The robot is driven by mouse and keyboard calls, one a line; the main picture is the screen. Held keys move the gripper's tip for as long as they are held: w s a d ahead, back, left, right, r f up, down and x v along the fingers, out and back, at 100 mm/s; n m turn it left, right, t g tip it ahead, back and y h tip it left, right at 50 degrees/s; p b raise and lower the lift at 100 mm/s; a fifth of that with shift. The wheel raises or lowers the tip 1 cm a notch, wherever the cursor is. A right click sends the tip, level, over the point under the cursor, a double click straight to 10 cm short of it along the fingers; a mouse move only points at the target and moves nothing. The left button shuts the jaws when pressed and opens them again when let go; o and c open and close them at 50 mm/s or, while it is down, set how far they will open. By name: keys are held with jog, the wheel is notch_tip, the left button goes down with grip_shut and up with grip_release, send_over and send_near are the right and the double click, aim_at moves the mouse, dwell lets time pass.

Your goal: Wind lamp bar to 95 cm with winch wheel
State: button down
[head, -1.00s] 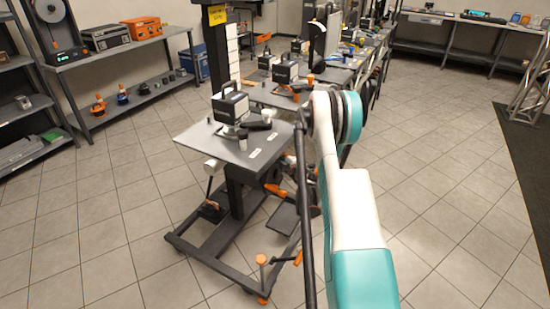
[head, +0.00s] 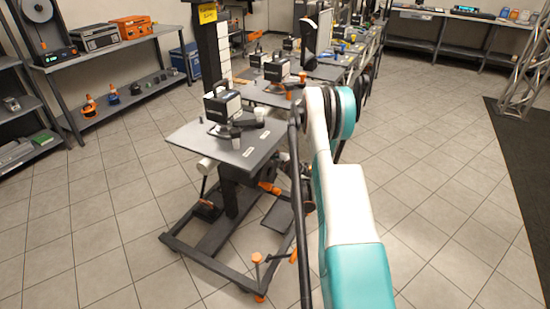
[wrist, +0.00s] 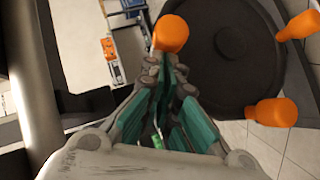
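The winch wheel (wrist: 219,85) is a large dark disc in the wrist view, with a round hub near its middle. It carries orange knobs: one at the upper left (wrist: 171,33), one at the upper right (wrist: 298,26) and one at the lower right (wrist: 270,112). My gripper (wrist: 168,68) has teal-padded fingers that converge toward the upper-left knob. The knob shows just beyond the fingertips; I cannot tell whether they touch it. In the head view my arm hides the gripper and most of the wheel area. I cannot make out the lamp bar or a height reading.
A dark wheeled stand (head: 190,240) with a grey tabletop (head: 190,136) is left of my arm, bearing a boxy device (head: 222,105). More tables run behind it. Shelving (head: 105,65) lines the left wall. Tiled floor (head: 430,200) is open at right, beside a truss (head: 525,80).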

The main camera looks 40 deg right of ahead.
jog(key=shift+w+d+r+m+g+y, duration=0.2)
jog(key=shift+d+m+g+y, duration=0.1)
jog(key=shift+d+m, duration=0.15)
jog(key=d+m+y, duration=0.1)
jog(key=w+d+g+y+p, duration=0.1)
jog(key=d, duration=0.1)
jog(key=shift+d+m+g, duration=0.2)
jog(key=shift+m+g, duration=0.1)
jog(key=shift+m, duration=0.05)
jog(key=shift+w+d+f+m+g+y, duration=0.15)
jog(key=shift+w+d+f+y, duration=0.1)
jog(key=shift+d, duration=0.3)
jog(key=shift+w+d+f+m+g+y, duration=0.1)
jog(key=shift+w+d+y, duration=0.1)
jog(key=shift+d, duration=0.4)
jog(key=shift+w+d+f+m+g+y, duration=0.15)
jog(key=shift+w+d+f, duration=0.1)
jog(key=shift+d, duration=0.3)
jog(key=shift+r, duration=0.1)
jog(key=shift+w, duration=0.1)
